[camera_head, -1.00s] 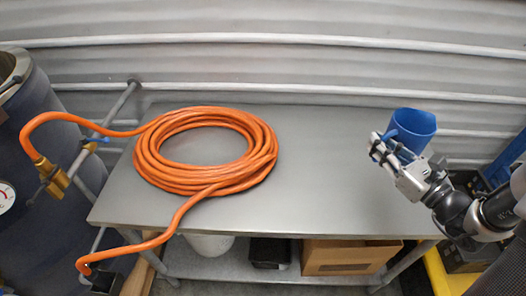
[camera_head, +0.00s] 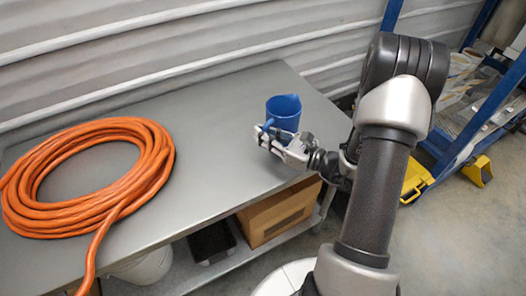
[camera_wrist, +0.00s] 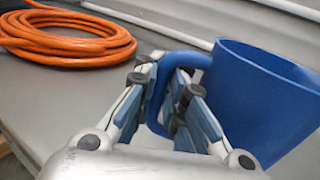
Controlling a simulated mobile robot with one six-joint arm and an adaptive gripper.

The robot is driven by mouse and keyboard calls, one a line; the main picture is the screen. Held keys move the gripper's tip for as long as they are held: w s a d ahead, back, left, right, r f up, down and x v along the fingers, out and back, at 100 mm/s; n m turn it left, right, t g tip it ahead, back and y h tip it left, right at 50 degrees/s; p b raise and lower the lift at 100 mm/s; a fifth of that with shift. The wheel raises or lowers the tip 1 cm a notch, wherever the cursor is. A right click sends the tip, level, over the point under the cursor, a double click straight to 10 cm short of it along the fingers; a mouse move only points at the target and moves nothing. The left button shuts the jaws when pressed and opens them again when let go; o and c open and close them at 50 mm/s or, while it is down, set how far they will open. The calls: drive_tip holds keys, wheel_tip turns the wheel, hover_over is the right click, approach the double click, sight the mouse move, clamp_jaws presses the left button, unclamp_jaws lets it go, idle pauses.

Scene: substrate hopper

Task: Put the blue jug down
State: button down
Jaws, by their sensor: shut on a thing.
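The blue jug (camera_head: 284,112) is at the right end of the grey metal table (camera_head: 215,150). It looks nearly upright in the head view. My gripper (camera_head: 268,137) is at its near left side, shut on its handle. In the wrist view the jug (camera_wrist: 258,100) fills the right side, with its handle (camera_wrist: 182,62) between the fingers of my gripper (camera_wrist: 180,95). The jug's base is hidden, so I cannot tell whether it touches the tabletop.
A coiled orange hose (camera_head: 155,165) covers the table's left part. The tabletop between hose and jug is clear. A corrugated wall (camera_head: 150,40) runs behind. A cardboard box (camera_head: 280,213) and a black bin (camera_head: 211,243) sit below. A blue rack (camera_head: 470,130) stands at right.

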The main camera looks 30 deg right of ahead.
sight(264, 148)
drive_tip(key=shift+f+b, duration=0.8)
drive_tip(key=shift+f, duration=1.8)
drive_tip(key=shift+f, duration=0.2)
drive_tip(key=c, duration=1.7)
unclamp_jaws()
drive_tip(key=shift+o, duration=0.2)
